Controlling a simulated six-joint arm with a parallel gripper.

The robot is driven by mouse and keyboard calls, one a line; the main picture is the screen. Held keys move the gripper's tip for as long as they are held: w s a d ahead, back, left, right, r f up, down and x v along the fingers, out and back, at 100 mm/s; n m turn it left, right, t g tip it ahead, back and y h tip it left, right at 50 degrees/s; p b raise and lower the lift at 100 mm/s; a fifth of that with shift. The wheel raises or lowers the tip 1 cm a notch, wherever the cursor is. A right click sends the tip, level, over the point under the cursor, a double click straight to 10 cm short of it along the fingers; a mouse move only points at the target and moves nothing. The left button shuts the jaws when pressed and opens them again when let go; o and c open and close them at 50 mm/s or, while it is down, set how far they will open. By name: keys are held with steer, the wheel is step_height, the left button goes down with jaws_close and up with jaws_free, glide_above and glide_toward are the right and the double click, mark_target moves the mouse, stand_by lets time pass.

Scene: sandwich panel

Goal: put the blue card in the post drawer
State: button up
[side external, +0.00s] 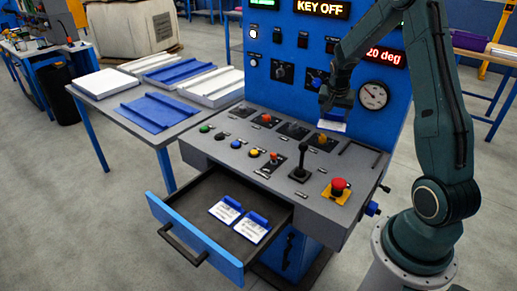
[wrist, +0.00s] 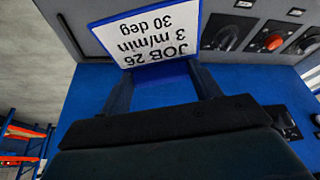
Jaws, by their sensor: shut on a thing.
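My gripper (side external: 336,98) is shut on a white card with a blue edge (side external: 332,125), held up in front of the blue panel and above the back of the desk. In the wrist view the card (wrist: 160,32) sits between the two fingers (wrist: 162,78), its printing upside down: "JOB 26, 3 m/min, 30 deg". The drawer (side external: 196,236) is pulled open at the front of the desk. Two white cards with blue tops (side external: 226,210) (side external: 252,229) lie side by side in it. The held card is apart from the drawer, to its upper right.
The desk top carries buttons, a black lever (side external: 301,160) and a red stop button (side external: 338,186). The upright panel (side external: 285,45) has displays, knobs and a gauge. A side table (side external: 92,92) at left holds blue and white panels. The drawer's left part is bare.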

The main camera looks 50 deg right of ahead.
steer(key=w+a+r+n+t+y, duration=0.1)
steer(key=w+a+r+n, duration=0.2)
steer(key=a, duration=0.8)
steer(key=w+a+r+n+t+y, duration=0.1)
steer(key=w+a+n, duration=0.3)
steer(key=a, duration=0.8)
steer(key=w+a+r+n+t, duration=0.1)
steer(key=w+a+r+n, duration=0.3)
steer(key=a, duration=0.8)
steer(key=shift+w+r+y, duration=0.2)
steer(key=shift+r+y, duration=0.15)
steer(key=shift+y, duration=0.05)
steer(key=w+a+f+m+g+h, duration=0.1)
steer(key=w+f+m+g+h, duration=0.2)
steer(key=w+f+m, duration=0.8)
steer(key=w+m+g, duration=0.1)
steer(key=w+m, duration=0.1)
steer(key=m, duration=0.1)
steer(key=shift+w+f+m, duration=0.2)
steer(key=shift+f+m, duration=0.1)
